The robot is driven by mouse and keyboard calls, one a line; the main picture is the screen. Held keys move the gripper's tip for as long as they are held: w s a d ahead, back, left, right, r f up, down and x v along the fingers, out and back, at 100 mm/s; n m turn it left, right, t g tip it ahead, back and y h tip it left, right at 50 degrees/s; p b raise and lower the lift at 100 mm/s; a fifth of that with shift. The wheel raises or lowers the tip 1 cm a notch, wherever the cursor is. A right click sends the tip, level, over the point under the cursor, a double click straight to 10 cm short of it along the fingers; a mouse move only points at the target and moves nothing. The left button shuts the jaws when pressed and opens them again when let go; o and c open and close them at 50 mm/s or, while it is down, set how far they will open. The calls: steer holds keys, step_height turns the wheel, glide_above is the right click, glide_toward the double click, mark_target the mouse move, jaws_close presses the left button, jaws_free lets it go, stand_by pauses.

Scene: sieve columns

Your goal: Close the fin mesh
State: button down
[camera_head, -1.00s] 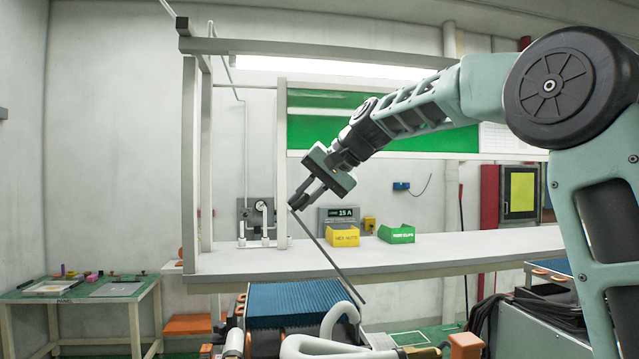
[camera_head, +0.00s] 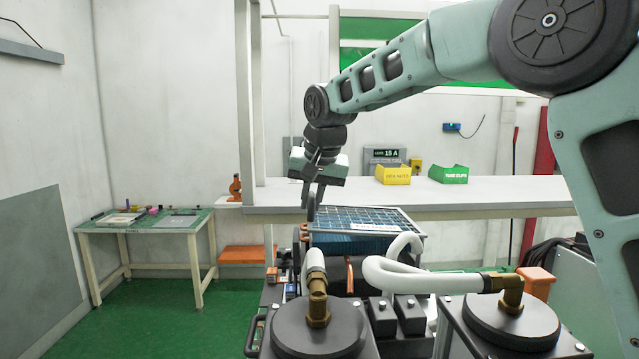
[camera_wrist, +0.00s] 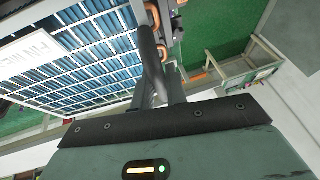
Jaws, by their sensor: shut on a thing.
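The fin mesh (camera_head: 345,216), a thin framed grid with a white label, lies nearly flat over the blue fin block (camera_head: 345,244) on the machine. Whether its frame touches the block all round cannot be told. In the wrist view the mesh (camera_wrist: 85,45) fills the upper left, with blue fins behind its grid. In the wrist view my fingers (camera_wrist: 158,92) are at the frame's edge; the exact contact is partly hidden.
White hoses (camera_head: 415,272) with brass fittings and round black lids (camera_head: 318,328) stand in front of the block. A white bench (camera_head: 480,195) with yellow (camera_head: 393,175) and green (camera_head: 449,174) bins runs behind.

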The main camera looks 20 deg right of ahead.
steer(key=shift+a+f, duration=0.25)
steer(key=shift+f, duration=0.95)
steer(key=c, duration=1.4)
jaws_free()
steer(key=shift+a, duration=0.1)
steer(key=shift+f, duration=0.1)
steer(key=shift+d, duration=0.25)
steer(key=a+b+v, duration=0.1)
steer(key=b+v, duration=0.2)
steer(key=v, duration=1.5)
steer(key=shift+w+d+b, duration=0.2)
steer(key=shift+d+b, duration=0.05)
steer(key=shift+b, duration=0.1)
steer(key=shift+s, duration=0.1)
